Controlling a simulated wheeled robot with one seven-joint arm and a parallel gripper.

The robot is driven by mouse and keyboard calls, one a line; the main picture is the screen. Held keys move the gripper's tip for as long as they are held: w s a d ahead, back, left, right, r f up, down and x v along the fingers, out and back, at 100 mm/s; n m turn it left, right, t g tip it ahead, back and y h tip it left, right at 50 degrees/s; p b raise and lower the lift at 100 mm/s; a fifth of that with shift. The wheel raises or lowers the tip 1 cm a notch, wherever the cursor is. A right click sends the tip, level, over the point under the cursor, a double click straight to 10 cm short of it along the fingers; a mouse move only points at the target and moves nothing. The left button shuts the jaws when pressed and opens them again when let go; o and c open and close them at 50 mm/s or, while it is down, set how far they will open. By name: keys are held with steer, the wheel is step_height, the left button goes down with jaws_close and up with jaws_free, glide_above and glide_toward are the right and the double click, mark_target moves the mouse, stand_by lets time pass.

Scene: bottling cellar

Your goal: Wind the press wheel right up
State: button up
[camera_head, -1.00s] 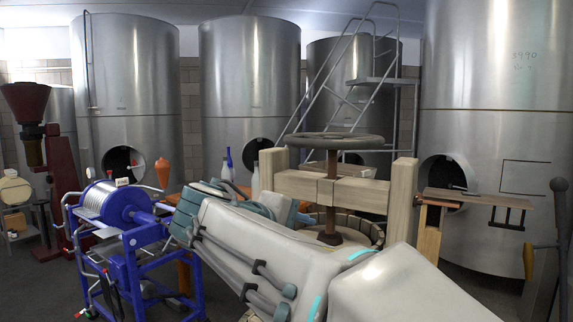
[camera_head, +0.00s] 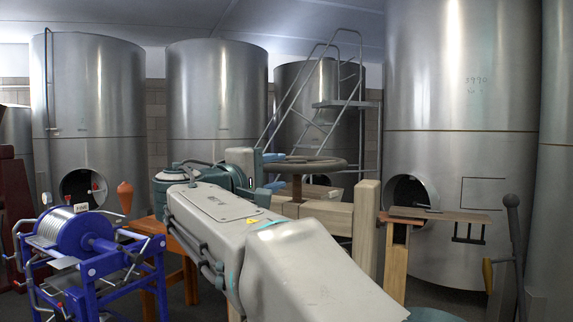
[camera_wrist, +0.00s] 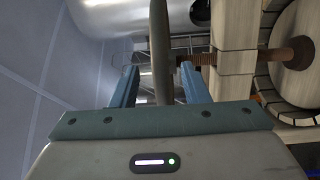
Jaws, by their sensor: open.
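The press wheel (camera_head: 318,168) is a dark grey-brown ring lying level on top of a brown screw (camera_head: 297,188), above the press's wooden beam (camera_head: 328,217). My gripper (camera_head: 273,171) is at the wheel's left rim, partly hidden behind my arm. In the wrist view the wheel (camera_wrist: 161,45) shows edge-on as a dark upright bar between the two blue fingers of my gripper (camera_wrist: 158,84). The fingers are open, one on each side of the rim, with visible gaps. The screw (camera_wrist: 296,53) and beam (camera_wrist: 235,62) are to the right there.
A wooden post (camera_head: 365,235) of the press rises right of the wheel. A blue machine with a drum (camera_head: 62,228) stands left, by an orange-brown table (camera_head: 150,226). Steel tanks (camera_head: 215,90) and a stepladder (camera_head: 318,90) stand behind. A small wooden shelf (camera_head: 440,215) is at right.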

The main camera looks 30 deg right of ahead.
mark_target(284, 171)
steer(key=shift+p+x, duration=0.4)
steer(key=shift+x, duration=1.8)
steer(key=shift+c, duration=0.2)
jaws_close()
steer(key=shift+f, duration=0.1)
